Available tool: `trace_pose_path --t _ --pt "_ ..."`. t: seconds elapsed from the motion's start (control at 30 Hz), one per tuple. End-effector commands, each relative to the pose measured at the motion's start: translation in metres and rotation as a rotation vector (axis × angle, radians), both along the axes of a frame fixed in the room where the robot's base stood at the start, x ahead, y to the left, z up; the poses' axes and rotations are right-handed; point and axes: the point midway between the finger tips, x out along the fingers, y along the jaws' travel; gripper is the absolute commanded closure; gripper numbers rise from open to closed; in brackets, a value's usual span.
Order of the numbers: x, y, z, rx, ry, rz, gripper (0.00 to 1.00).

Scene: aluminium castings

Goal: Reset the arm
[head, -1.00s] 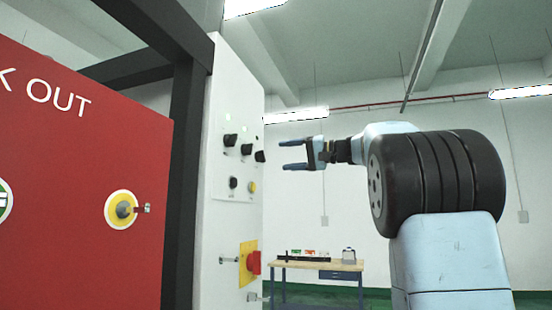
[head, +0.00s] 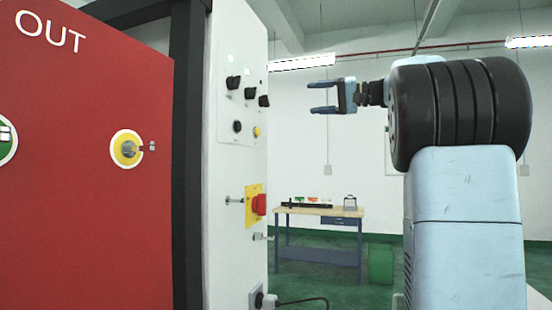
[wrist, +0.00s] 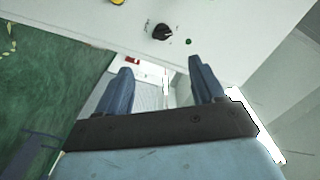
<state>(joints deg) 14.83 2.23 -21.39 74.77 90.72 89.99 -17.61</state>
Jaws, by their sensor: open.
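My gripper (head: 316,98) is open and empty in the head view, with both fingers pointing left toward the white control panel (head: 236,170). A gap shows between the fingertips and the panel's knobs. In the wrist view my gripper (wrist: 160,75) has its two blue fingers spread apart with nothing between them. A black knob (wrist: 162,32) on the panel lies beyond the fingertips there. My arm rises at the right of the head view and bends left.
A red lockout board (head: 80,190) with a yellow round switch (head: 128,149) stands at the left. The panel carries several black knobs and a red switch on a yellow plate (head: 255,204). A workbench (head: 318,211) stands at the back. A cable (head: 300,301) runs from a low socket.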

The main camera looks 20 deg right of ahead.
Motion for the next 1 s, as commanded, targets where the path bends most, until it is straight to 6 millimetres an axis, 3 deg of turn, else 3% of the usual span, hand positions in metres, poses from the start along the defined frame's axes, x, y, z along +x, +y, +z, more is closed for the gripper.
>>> trace_pose_path --t 0.2,0.37,0.7,1.0 --pt "-0.003 0.005 -0.007 -0.008 0.023 -0.006 0.32" --pt "-0.02 0.028 -0.044 -0.06 0.136 -0.037 0.32" --pt "-0.096 0.095 -0.19 -0.348 0.43 -0.119 0.32" --pt "-0.187 0.124 -0.324 -0.732 0.536 -0.182 0.32"
